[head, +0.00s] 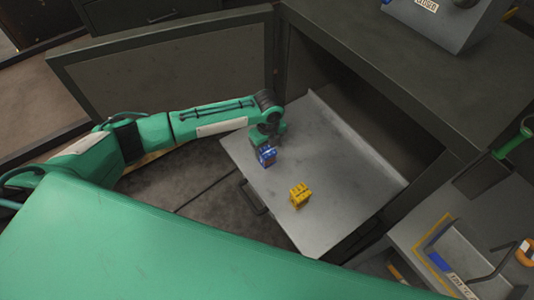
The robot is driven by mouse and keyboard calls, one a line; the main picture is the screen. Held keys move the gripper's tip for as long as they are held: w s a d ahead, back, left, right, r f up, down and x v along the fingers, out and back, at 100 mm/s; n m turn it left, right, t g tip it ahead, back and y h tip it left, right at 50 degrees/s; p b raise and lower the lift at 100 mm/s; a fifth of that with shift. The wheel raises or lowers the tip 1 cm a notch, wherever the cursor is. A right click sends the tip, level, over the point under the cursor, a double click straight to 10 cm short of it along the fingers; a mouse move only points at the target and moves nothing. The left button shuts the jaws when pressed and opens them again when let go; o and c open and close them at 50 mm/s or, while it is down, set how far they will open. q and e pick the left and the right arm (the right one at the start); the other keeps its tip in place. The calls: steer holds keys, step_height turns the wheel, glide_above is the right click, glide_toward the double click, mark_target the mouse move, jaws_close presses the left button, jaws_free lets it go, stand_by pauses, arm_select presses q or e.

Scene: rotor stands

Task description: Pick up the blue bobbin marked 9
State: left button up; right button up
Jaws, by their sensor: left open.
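A small blue object (266,155), which looks like the blue bobbin, sits on the grey metal pull-out shelf (335,150) of an open cabinet. Its number is too small to read. My left arm comes in from the left, and its gripper (268,144) is right above and behind the blue object, pointing down. The gripper is open; its fingers are small and partly hidden, so I cannot tell whether they touch the object or reach around it. My right gripper is not in view.
A yellow block-like object (300,194) stands on the shelf nearer to me. The open cabinet door (165,70) stands behind my left arm. The cabinet side and top are at the right. The shelf's right part is bare. A tray with tools (465,260) is at the lower right.

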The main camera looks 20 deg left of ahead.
mark_target(267, 151)
arm_select(q)
steer(key=shift+f+p, duration=0.35)
steer(key=shift+f, duration=0.1)
step_height(267, 151, down, 4)
steer(key=shift+s+a+f+p, duration=0.1)
steer(key=shift+p, duration=0.95)
steer(key=shift+f, duration=0.25)
steer(key=c, duration=1.1)
steer(key=shift+c, duration=0.7)
steer(key=shift+r, duration=0.1)
